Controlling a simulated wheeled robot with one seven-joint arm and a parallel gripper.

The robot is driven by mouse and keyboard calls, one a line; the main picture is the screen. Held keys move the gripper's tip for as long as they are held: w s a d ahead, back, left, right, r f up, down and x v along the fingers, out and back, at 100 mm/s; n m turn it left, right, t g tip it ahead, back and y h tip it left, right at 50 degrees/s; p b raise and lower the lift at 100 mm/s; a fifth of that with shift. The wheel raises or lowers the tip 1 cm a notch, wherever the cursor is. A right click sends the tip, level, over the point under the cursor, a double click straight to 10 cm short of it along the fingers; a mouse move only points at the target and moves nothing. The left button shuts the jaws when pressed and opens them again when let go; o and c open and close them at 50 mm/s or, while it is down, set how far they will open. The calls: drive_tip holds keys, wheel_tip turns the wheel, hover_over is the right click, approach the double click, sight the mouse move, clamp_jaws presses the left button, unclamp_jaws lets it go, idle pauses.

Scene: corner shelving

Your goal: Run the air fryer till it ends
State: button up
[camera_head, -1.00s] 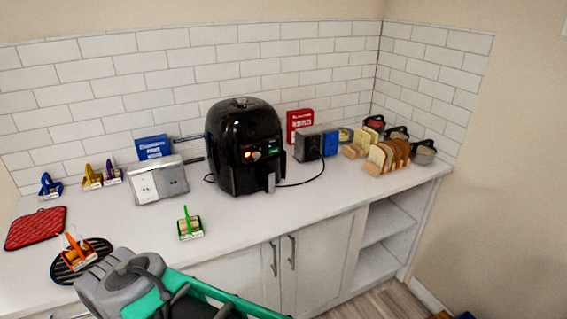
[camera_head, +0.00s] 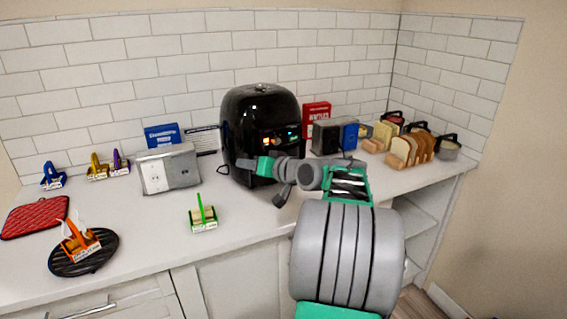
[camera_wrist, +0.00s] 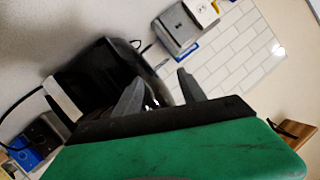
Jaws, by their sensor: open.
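The black air fryer (camera_head: 258,112) stands on the white counter against the tiled wall, with small lit orange and cyan marks on its front panel (camera_head: 280,137). My arm reaches up from the lower right, and its end covers the lower front of the fryer. In the wrist view my gripper (camera_wrist: 155,92) is open, its two grey fingers apart with nothing between them. The dark fryer body (camera_wrist: 100,75) lies beyond the fingers there. I cannot tell whether a finger touches the fryer. The fryer's handle is hidden behind my arm in the head view.
A grey outlet box (camera_head: 168,170) stands left of the fryer, and a green-handled holder (camera_head: 203,214) sits in front. A red pot holder (camera_head: 35,216) lies at left.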

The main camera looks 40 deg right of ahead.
sight(278, 141)
drive_tip(key=s+d+r+m+t+h+b, duration=0.1)
drive_tip(key=s+d+t, duration=0.15)
drive_tip(key=d, duration=0.35)
drive_tip(key=s+d+r+m+t+h, duration=0.1)
drive_tip(key=s+d, duration=0.2)
drive_tip(key=d, duration=0.3)
drive_tip(key=w, duration=0.4)
drive_tip(key=w+p, duration=0.1)
drive_tip(key=w, duration=0.2)
drive_tip(key=shift+d, duration=0.35)
drive_tip(key=shift+w, duration=0.45)
clamp_jaws()
